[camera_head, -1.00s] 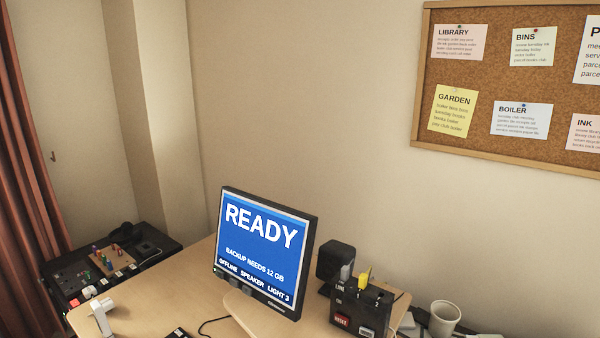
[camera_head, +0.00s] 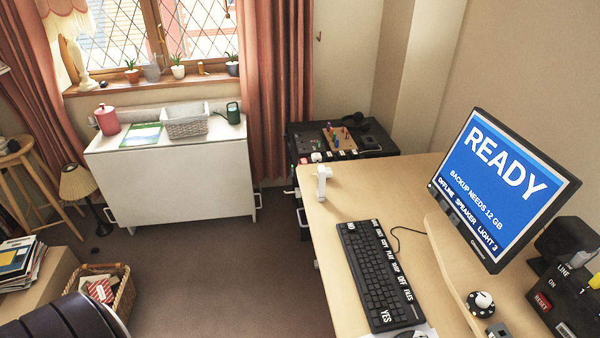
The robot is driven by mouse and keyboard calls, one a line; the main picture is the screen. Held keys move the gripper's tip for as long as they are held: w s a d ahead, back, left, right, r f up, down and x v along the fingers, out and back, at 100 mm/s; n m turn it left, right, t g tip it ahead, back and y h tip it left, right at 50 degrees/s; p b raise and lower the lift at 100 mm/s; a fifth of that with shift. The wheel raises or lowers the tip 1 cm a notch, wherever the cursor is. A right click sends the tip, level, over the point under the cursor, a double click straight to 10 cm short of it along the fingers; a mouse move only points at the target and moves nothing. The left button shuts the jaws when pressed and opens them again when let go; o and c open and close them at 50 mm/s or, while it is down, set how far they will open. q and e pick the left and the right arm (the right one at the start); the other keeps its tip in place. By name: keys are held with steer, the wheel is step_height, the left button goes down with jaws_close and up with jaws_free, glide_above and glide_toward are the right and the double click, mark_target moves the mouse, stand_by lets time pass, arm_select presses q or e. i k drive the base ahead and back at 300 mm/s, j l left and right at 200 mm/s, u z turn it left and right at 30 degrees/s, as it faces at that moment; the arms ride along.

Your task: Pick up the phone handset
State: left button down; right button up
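I cannot make out a phone handset for certain. A black curved item (camera_head: 357,121) lies at the back of the dark cabinet top (camera_head: 300,137); it is too small to tell whether it is a handset or headphones. A small white upright object (camera_head: 322,181) stands at the far left edge of the desk (camera_head: 357,193); I cannot tell what it is. Neither of my grippers is in view.
The monitor (camera_head: 502,185) stands on a raised shelf at the right of the desk, with a keyboard (camera_head: 378,274) left of it. A white cabinet (camera_head: 178,180) stands under the window.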

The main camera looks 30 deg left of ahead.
mark_target(321, 170)
steer(key=u, duration=0.9)
